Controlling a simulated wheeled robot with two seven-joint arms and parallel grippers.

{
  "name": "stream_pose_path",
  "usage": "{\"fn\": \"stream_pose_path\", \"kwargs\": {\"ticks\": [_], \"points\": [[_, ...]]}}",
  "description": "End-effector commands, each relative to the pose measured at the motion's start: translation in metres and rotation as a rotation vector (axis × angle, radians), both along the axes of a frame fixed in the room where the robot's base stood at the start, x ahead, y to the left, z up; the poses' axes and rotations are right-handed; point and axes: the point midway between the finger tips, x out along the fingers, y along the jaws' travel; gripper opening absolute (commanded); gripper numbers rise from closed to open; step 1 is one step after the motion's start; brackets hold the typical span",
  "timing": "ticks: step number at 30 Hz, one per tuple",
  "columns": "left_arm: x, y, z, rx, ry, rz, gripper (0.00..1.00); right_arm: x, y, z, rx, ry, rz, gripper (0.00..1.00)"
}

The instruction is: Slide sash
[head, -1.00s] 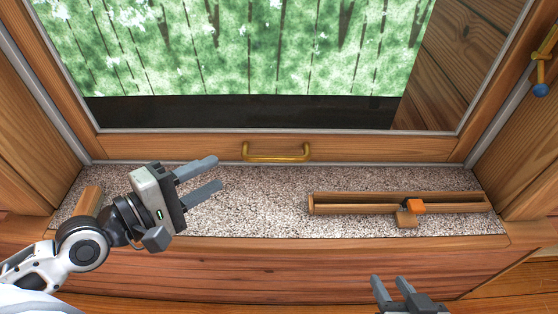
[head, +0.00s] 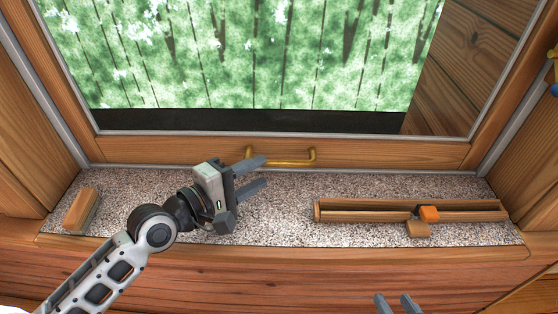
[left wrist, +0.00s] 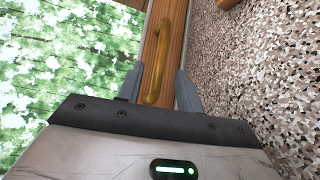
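The window sash (head: 200,153) is a wooden frame around glass, down near the sill. A brass handle (head: 297,162) is fixed to its bottom rail. My left gripper (head: 266,173) is open and empty, over the sill just in front of the handle's left end, which it partly hides. In the left wrist view the handle (left wrist: 166,50) shows ahead, its near end between the open fingers (left wrist: 155,92); I cannot tell whether they touch it. My right gripper (head: 398,304) shows at the bottom edge, fingers apart, well away from the sash.
A wooden slotted rail (head: 345,211) with an orange slider (head: 429,214) lies on the right of the speckled sill (head: 140,185). A wooden block (head: 80,210) lies at the sill's left end.

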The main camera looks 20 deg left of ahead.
Motion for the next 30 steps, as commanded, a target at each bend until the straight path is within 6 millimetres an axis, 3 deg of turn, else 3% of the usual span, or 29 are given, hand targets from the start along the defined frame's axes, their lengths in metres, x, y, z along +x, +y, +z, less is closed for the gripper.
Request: {"fn": "stream_pose_path", "kwargs": {"ticks": [3, 9, 22, 23, 27, 30], "points": [[0.023, -0.013, -0.004, -0.004, -0.003, 0.001, 0.36, 0.0, 0.001, -0.004, 0.0, 0.005, 0.002, 0.36], [0.047, -0.027, -0.008, -0.001, 0.0, 0.0, 0.36, -0.001, 0.002, -0.01, 0.001, 0.018, 0.006, 0.36], [0.056, -0.032, -0.01, 0.001, 0.002, -0.001, 0.36, 0.004, 0.003, -0.009, 0.002, 0.014, 0.009, 0.36], [0.056, -0.032, -0.01, 0.001, 0.002, 0.0, 0.33, 0.004, 0.003, -0.009, 0.002, 0.014, 0.009, 0.36], [0.056, -0.032, -0.01, 0.001, 0.002, 0.0, 0.0, 0.004, 0.003, -0.01, 0.002, 0.014, 0.009, 0.36], [0.056, -0.032, -0.01, 0.001, 0.002, 0.0, 0.0, 0.004, 0.003, -0.01, 0.002, 0.014, 0.009, 0.36]]}}
